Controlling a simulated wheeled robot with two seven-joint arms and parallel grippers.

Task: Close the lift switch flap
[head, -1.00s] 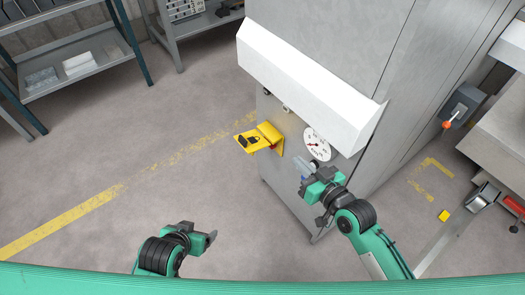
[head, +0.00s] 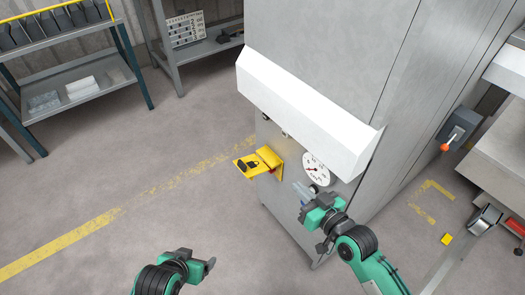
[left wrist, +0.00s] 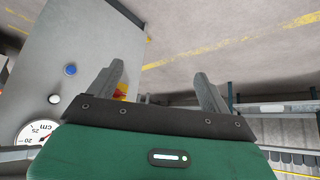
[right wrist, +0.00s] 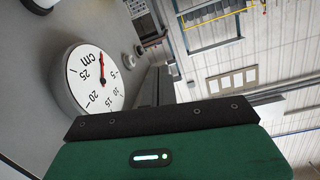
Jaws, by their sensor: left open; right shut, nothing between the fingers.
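The yellow lift switch flap (head: 248,166) stands open on the front of the grey machine, sticking outward from its yellow housing (head: 268,156). It bears dark markings. A little red shows beside it. My right gripper (head: 300,188) is shut and empty, to the right of and below the flap, apart from it, near the dial. My left gripper (head: 211,264) is open and empty, low and left, well away from the flap. In the left wrist view, my left gripper (left wrist: 157,72) has spread fingers, and a bit of yellow and red (left wrist: 121,92) shows partly behind one finger.
The round cm dial (head: 315,168) is on the machine front, right of the flap; it also shows large in the right wrist view (right wrist: 95,80). A white sloped cover (head: 305,110) juts out above. Floor to the left is clear; shelves (head: 80,85) stand behind.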

